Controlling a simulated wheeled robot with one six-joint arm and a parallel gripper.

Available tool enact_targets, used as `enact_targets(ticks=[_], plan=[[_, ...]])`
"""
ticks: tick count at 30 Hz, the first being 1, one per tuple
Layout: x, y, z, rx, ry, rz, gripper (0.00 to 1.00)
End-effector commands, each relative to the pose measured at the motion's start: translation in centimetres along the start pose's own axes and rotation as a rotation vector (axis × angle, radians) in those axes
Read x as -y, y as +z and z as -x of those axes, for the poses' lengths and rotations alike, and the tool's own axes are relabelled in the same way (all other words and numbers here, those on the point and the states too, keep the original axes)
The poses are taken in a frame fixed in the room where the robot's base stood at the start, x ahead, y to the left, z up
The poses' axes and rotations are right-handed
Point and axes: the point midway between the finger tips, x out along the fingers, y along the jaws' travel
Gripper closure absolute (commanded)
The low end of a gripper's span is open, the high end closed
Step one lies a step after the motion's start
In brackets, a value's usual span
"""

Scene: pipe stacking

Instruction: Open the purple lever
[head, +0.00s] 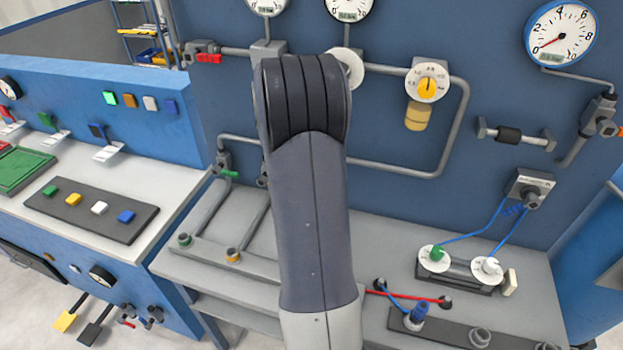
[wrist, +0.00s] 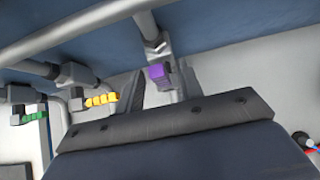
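The purple lever (wrist: 158,76) sits on a grey valve under a pipe, near the middle top of the wrist view. My gripper (wrist: 160,72) is open, with one finger to the left of the lever and the other to its right. The lever shows between the two fingers, and I cannot tell whether either finger touches it. In the head view my arm hides the purple lever and my gripper.
A yellow lever (wrist: 101,100) and a green lever (wrist: 35,116) are on neighbouring valves to the left. Grey pipes run above the levers. A blue panel (head: 400,130) stands behind, and a grey bench (head: 540,300) is below.

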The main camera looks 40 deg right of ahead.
Motion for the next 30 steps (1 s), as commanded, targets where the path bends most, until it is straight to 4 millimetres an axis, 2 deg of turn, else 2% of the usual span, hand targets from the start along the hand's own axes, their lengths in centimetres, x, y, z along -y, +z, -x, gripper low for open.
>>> enact_targets(ticks=[9, 15, 21, 30], plan=[[-0.1, 0.2, 6.1, 0.002, 0.003, 0.001, 0.65], [-0.1, 0.1, 8.6, 0.002, 0.002, 0.001, 0.65], [0.0, 0.0, 9.3, 0.0, 0.001, 0.001, 0.65], [0.0, -0.1, 9.2, -0.001, 0.001, 0.001, 0.65]])
